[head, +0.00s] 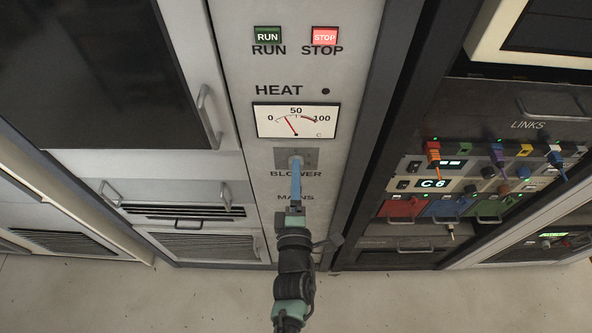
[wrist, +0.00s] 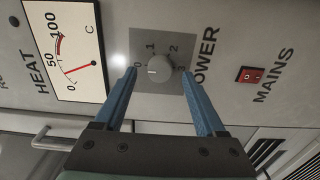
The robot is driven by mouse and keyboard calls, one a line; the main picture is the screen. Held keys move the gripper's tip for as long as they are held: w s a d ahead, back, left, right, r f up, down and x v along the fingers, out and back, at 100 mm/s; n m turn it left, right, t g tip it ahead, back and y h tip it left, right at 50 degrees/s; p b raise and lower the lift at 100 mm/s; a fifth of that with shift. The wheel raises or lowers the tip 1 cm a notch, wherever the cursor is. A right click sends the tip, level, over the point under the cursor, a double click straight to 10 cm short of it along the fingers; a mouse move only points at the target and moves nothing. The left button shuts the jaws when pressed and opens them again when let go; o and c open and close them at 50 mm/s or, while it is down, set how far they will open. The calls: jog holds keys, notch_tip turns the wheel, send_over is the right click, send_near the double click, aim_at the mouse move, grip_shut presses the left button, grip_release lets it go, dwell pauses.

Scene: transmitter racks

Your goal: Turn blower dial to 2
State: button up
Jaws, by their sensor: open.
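The blower dial (wrist: 160,68) is a small round grey knob on a darker square plate marked 0, 1, 2 and 3. A pale mark on the knob seems to face the 0 side, but it is small. My gripper (wrist: 159,75) is open, with one blue finger on each side of the dial. I see no clear contact with the knob. In the head view my gripper (head: 295,165) reaches up to the blower plate (head: 281,158) and hides most of the dial.
Above the dial are a HEAT meter (head: 296,121), a green RUN button (head: 267,35) and a lit red STOP button (head: 325,36). A red MAINS switch (wrist: 250,75) is near the dial. A rack with coloured links (head: 500,160) stands to the right.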

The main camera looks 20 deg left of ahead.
jog(key=shift+x, duration=0.9)
grip_shut()
